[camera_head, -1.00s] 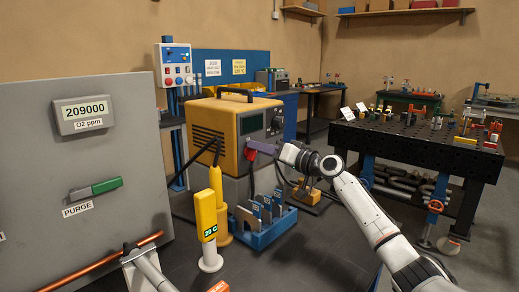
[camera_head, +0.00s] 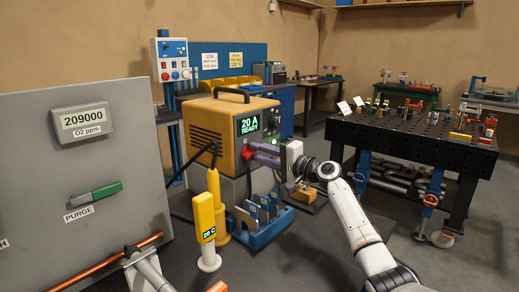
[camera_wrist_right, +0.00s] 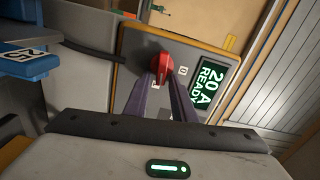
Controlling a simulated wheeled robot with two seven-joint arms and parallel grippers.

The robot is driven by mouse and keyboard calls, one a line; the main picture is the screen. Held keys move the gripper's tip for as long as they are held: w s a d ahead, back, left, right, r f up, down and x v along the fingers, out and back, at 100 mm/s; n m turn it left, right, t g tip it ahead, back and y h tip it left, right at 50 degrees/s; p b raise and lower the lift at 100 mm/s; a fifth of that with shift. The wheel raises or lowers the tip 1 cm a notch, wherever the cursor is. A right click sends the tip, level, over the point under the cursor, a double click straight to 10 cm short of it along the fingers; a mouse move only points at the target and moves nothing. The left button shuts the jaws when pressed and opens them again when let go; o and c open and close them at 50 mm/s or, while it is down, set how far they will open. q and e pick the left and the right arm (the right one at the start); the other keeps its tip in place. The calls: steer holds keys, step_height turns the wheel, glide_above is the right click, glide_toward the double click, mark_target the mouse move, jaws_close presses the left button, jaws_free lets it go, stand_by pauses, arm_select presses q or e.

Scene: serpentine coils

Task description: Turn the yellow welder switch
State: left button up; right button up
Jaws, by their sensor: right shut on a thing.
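The yellow welder (camera_head: 208,124) stands in the middle of the head view, and its green display (camera_head: 249,125) reads "20 A READY". Its switch is a red knob (camera_wrist_right: 163,68) on the front panel, seen in the right wrist view. My right gripper (camera_head: 250,150) is at the panel just below the display. In the right wrist view, its purple fingers (camera_wrist_right: 161,84) are shut on the red knob, one on each side. My left gripper is not clearly in view.
A grey panel with a meter (camera_head: 86,119) and a green purge lever (camera_head: 98,192) stands at left. A yellow "20 C" post (camera_head: 206,216) and a blue rack (camera_head: 262,232) stand in front of the welder. A black perforated table (camera_head: 415,148) is at right.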

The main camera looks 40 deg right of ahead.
steer(key=shift+a+f+m, duration=0.25)
steer(key=shift+f+m, duration=0.05)
steer(key=shift+m, duration=0.3)
steer(key=shift+p, duration=0.3)
steer(key=o, duration=0.7)
steer(key=shift+o, duration=0.2)
steer(key=shift+r, duration=0.1)
steer(key=s+b, duration=0.1)
steer(key=s, duration=0.9)
steer(key=shift+d+b, duration=0.35)
steer(key=shift+d, duration=0.1)
steer(key=shift+s, duration=0.1)
